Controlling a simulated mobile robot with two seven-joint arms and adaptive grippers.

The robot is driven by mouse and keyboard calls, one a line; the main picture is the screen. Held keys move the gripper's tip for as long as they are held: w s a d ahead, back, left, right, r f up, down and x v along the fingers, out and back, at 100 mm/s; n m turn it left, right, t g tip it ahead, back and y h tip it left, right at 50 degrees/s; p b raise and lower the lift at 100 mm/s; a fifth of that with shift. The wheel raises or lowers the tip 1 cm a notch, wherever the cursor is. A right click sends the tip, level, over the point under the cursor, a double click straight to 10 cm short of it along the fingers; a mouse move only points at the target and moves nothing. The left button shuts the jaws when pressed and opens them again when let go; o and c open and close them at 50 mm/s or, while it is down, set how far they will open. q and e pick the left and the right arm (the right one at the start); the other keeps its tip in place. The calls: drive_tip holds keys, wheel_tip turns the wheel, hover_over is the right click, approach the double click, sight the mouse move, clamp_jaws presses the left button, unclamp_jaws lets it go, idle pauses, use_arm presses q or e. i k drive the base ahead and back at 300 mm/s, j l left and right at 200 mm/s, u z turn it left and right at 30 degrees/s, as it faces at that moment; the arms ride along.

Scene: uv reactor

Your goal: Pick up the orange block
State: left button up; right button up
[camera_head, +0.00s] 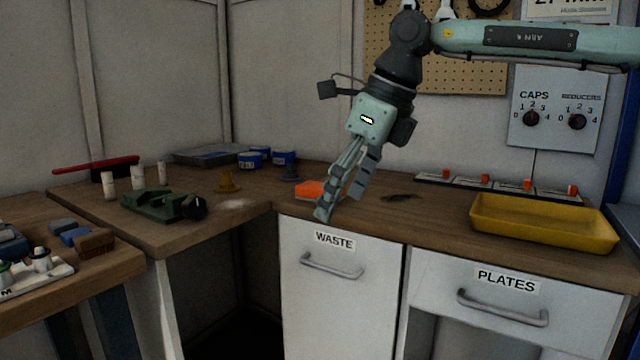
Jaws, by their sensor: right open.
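The orange block (309,189) lies on the wooden counter, just behind the front edge above the drawer marked WASTE. My right gripper (338,207) reaches down from the upper right with its fingers pointing down. It is open and empty. Its fingers overlap the right side of the block in the picture, and I cannot tell whether they touch it. Part of the block's right end is hidden behind the fingers. My left gripper is not in view.
A yellow tray (545,240) stands on the counter at the right. A dark item (400,197) lies right of the gripper. A green tool (160,203) lies farther left. Counter between block and tray is mostly clear.

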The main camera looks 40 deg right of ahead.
sight(309, 191)
drive_tip(key=i+l, duration=0.8)
